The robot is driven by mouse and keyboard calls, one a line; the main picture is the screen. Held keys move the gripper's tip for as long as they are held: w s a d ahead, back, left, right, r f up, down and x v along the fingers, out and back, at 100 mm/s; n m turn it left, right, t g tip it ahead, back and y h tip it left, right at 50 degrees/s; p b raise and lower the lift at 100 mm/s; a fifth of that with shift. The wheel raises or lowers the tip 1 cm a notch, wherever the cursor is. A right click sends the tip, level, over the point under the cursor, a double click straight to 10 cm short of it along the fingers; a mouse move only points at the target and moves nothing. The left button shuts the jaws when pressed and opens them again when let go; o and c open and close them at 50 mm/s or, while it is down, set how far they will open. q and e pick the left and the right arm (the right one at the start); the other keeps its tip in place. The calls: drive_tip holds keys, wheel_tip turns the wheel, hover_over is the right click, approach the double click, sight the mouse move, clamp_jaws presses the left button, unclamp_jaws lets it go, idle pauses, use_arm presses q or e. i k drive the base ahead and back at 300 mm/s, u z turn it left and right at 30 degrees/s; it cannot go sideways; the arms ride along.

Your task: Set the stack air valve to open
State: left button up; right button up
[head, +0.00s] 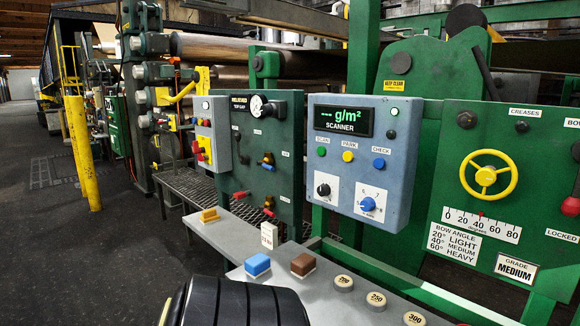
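I cannot pick out the stack air valve for certain, as the small labels are unreadable. A dark green panel (285,130) left of centre carries a dial gauge (258,106) and several small lever fittings. An upper fitting (267,161) has a dark lever. A red lever (241,195) sticks out at the panel's lower left edge, and a brass-coloured fitting with a red handle (269,212) sits at lower right. Whether any lever is at open or shut is too small to tell. Neither of my grippers is in view.
A blue-grey scanner box (385,180) stands right of the panel. Further right, a green panel has a yellow handwheel (488,175). A grey shelf (225,235) in front holds coloured blocks and round weights. A yellow post (82,150) stands left; the dark floor (60,260) there is clear.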

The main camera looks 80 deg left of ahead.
sight(260, 164)
drive_tip(key=u, duration=2.2)
